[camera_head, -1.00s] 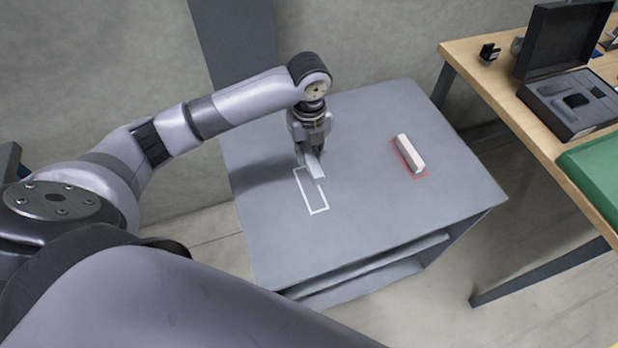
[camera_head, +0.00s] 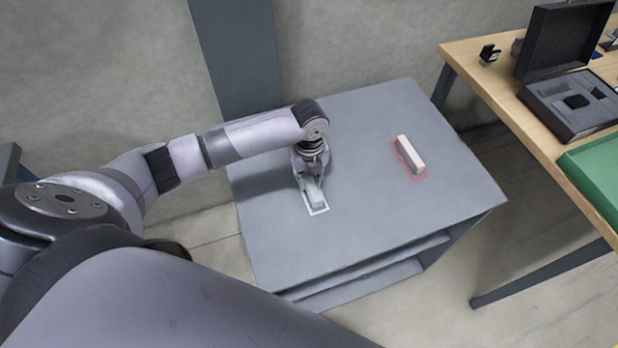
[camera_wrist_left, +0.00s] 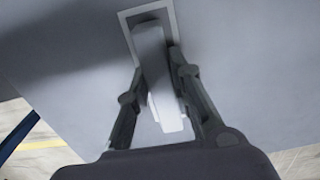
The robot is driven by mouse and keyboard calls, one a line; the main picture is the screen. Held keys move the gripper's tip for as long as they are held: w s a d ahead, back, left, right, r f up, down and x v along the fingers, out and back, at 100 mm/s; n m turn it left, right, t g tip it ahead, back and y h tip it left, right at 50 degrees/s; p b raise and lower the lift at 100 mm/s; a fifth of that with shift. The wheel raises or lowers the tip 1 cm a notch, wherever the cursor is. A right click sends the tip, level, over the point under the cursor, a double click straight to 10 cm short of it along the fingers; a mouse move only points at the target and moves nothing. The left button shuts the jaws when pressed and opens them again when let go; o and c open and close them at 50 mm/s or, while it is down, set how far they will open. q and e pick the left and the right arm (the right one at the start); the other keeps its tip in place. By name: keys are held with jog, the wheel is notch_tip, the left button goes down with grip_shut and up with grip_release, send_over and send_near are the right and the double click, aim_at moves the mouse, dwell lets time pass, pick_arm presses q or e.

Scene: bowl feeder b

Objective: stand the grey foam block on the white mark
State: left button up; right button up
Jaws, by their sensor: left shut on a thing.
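The grey foam block (camera_head: 317,198) is in my left gripper (camera_head: 311,184), over the white rectangular mark (camera_head: 318,212) on the grey cabinet top. In the left wrist view the block (camera_wrist_left: 152,62) lies between the two fingers of the left gripper (camera_wrist_left: 156,80), which are shut on it. The white mark (camera_wrist_left: 124,17) shows around the block's far end there. The block is at or just above the surface; I cannot tell if it touches. The gripper hides part of the mark. My right gripper is not in view.
A wooden table (camera_head: 520,125) at the right holds an open black case (camera_head: 572,105) and a green mat (camera_head: 605,170). The cabinet's front area is clear.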

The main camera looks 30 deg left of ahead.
aim_at(309, 179)
pick_arm(q)
jog(key=shift+f, duration=0.15)
jog(key=o, duration=0.9)
jog(key=shift+o, duration=0.2)
notch_tip(309, 179, up, 12)
jog(key=shift+r, duration=0.2)
